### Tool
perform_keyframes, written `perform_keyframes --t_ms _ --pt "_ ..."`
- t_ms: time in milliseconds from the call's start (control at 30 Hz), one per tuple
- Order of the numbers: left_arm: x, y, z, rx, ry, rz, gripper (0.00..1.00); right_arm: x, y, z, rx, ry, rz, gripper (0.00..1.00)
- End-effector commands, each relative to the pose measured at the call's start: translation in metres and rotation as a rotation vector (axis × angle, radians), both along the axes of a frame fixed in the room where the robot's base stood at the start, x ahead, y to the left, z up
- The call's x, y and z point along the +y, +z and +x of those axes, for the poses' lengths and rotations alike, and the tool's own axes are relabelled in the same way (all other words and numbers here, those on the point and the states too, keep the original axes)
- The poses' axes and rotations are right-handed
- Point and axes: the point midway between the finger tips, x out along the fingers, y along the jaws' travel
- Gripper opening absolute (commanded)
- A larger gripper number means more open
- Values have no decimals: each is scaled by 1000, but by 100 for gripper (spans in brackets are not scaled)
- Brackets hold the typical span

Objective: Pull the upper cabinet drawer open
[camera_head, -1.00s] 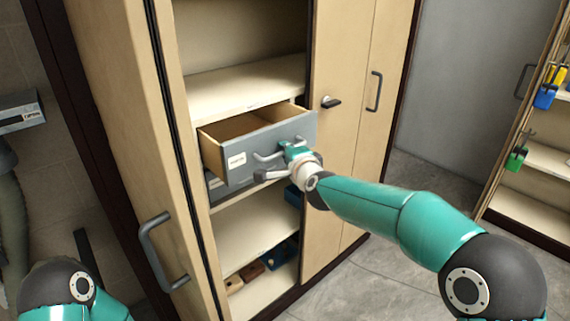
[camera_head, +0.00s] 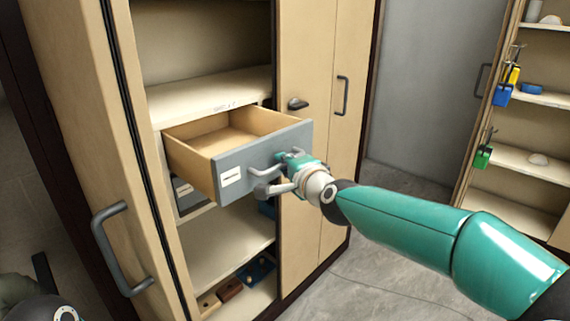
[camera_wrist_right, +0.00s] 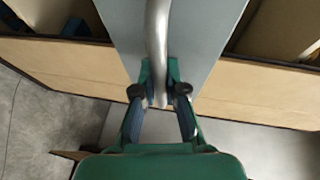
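The upper drawer (camera_head: 232,162) has a grey front with a white label and wooden sides. It stands well out of the tall wooden cabinet (camera_head: 205,104), and its empty-looking inside shows from above. My right gripper (camera_head: 275,173) is at the drawer's metal bar handle (camera_head: 262,172). In the right wrist view the handle (camera_wrist_right: 157,40) runs between the two fingers, which are closed on it (camera_wrist_right: 159,90). My left gripper is out of view.
A lower grey drawer (camera_head: 188,192) sits shut beneath. The cabinet's left door (camera_head: 75,130) stands open with a bar handle (camera_head: 118,250). Shelves with padlocks (camera_head: 503,95) stand at the right. Grey floor (camera_head: 385,265) is free between.

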Motion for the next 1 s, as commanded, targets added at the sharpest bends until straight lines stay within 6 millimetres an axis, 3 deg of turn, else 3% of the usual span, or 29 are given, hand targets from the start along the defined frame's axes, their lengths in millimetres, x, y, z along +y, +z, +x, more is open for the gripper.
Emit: perform_keyframes --t_ms 33,167,567,767,1000 --pt "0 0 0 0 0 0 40 3 -5 -1 9 6 -2 17" --pt "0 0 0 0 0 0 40 3 -4 0 7 5 -2 37" --pt "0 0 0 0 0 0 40 1 0 -4 2 4 0 37" --pt "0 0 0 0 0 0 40 -8 5 -27 1 5 -1 37" --pt "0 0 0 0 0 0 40 -25 13 -73 2 6 0 37"
